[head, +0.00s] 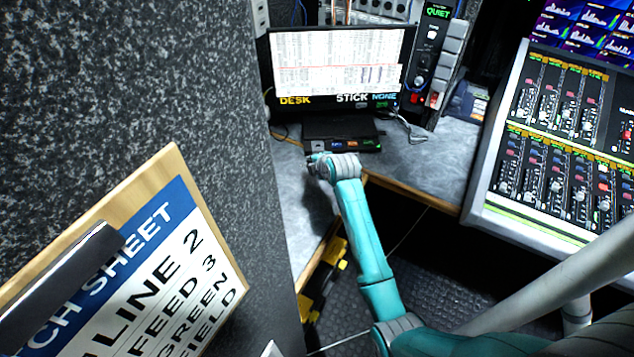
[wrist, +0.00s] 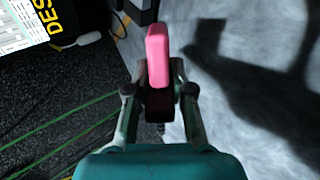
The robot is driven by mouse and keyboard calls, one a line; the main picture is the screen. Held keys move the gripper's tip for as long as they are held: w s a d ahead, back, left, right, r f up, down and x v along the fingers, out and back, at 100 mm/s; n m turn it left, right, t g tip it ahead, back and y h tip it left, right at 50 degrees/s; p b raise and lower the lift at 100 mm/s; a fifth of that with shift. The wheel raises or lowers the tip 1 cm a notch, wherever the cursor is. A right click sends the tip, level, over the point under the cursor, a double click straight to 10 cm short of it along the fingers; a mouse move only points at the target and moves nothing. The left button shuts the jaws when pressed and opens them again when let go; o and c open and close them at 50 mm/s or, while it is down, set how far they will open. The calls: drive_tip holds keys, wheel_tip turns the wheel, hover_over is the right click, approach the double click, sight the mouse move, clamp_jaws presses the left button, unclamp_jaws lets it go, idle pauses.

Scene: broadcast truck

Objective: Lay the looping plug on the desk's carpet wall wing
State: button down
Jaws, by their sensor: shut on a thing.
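A pink, block-shaped plug (wrist: 158,55) sticks out from between the fingers of my gripper (wrist: 160,88) in the wrist view. My gripper is shut on it, and its lower part is dark between the fingers. In the head view my gripper (head: 318,160) is over the left part of the desk, just in front of the black box; the plug cannot be made out there. The carpet wall wing (head: 297,205) of the desk is a grey mottled strip beside the carpeted wall (head: 215,110). Grey desk top (wrist: 225,75) also shows below the plug in the wrist view.
A monitor (head: 340,60) marked DESK, STICK and NONE stands behind a black box (head: 335,128) with small coloured labels. A cable (head: 405,125) lies right of it. A clipboard (head: 150,260) fills the lower left. A mixing console (head: 560,140) is at right.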

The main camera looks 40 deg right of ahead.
drive_tip(key=shift+f, duration=2.4)
drive_tip(key=c, duration=1.2)
unclamp_jaws()
drive_tip(key=shift+r, duration=0.1)
drive_tip(key=shift+v, duration=3.95)
